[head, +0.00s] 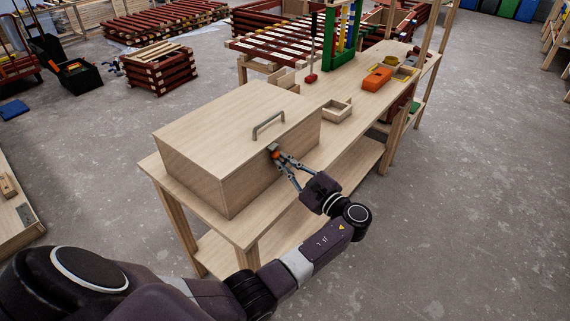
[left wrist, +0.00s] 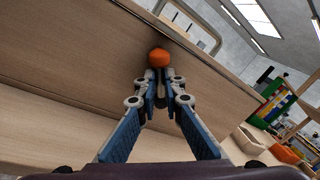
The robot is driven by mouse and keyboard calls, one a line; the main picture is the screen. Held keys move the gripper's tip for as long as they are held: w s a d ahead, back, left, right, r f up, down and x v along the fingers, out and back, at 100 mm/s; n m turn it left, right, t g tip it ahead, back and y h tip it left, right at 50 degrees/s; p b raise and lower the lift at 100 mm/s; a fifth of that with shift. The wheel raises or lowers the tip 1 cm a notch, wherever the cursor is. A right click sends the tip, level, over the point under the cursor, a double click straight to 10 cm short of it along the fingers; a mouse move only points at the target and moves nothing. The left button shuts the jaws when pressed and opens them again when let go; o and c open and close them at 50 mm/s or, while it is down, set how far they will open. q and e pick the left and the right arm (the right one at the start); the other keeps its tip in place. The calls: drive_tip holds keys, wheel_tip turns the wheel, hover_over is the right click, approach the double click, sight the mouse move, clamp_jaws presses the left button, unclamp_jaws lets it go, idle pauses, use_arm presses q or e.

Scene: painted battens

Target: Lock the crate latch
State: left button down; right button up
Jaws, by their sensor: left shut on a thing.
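A closed wooden crate (head: 225,145) stands on a wooden bench, with a grey handle (head: 268,125) on its lid. The latch (head: 273,148) is on the crate's front face, just under the lid edge, and has an orange knob. In the left wrist view the orange knob of the latch (left wrist: 159,58) shows at my fingertips. My left gripper (head: 278,157) is shut on the latch knob, with its fingers reaching up to the crate front from the right. It also shows in the left wrist view (left wrist: 160,80). Its fingers partly hide the latch. My right gripper is not in view.
The bench (head: 240,228) carries a small open wooden tray (head: 336,111), an orange item (head: 377,78) and a green rack (head: 340,40) beyond the crate. Stacked red and plain battens (head: 160,68) stand behind. The floor to the right is clear.

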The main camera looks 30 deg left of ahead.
use_arm(q)
drive_tip(key=c, duration=2.3)
unclamp_jaws()
drive_tip(key=v, duration=0.7)
drive_tip(key=shift+s+d+f, duration=0.1)
drive_tip(key=shift+d, duration=0.15)
